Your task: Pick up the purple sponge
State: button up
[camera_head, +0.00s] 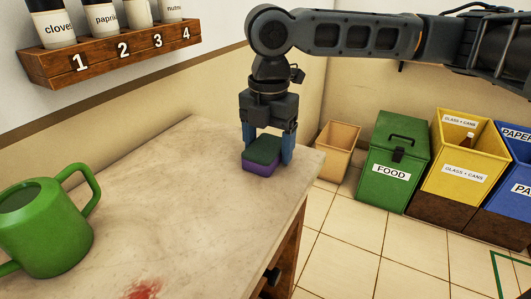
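The purple sponge (258,168) has a dark green top layer and lies on the pale stone counter (190,190), near its far right corner. My gripper (268,153) points down over the sponge. Its blue fingers are spread, one at the left and one at the right of the sponge, with tips near the counter. I cannot tell whether either finger touches the sponge.
A green watering can (45,228) stands at the left, and a red smear (143,289) marks the counter front. A wall rack (115,54) holds several spice jars. Bins, including the green food bin (393,160), stand on the floor beyond the counter's right edge.

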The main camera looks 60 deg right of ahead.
aim_at(270, 142)
jog(key=c, duration=0.7)
jog(key=shift+o, duration=0.2)
jog(key=shift+r, duration=0.15)
jog(key=shift+r, duration=0.25)
jog(key=r, duration=0.2)
jog(key=r+p, duration=0.1)
jog(key=r, duration=0.1)
jog(key=shift+s+d, duration=0.1)
jog(key=shift+d, duration=0.1)
jog(key=s+d+r, duration=0.5)
jog(key=d+r, duration=0.1)
jog(key=d, duration=0.3)
jog(key=shift+s+d+r+p, duration=0.15)
jog(key=shift+s+d+p, duration=0.15)
jog(key=shift+d+p, duration=0.1)
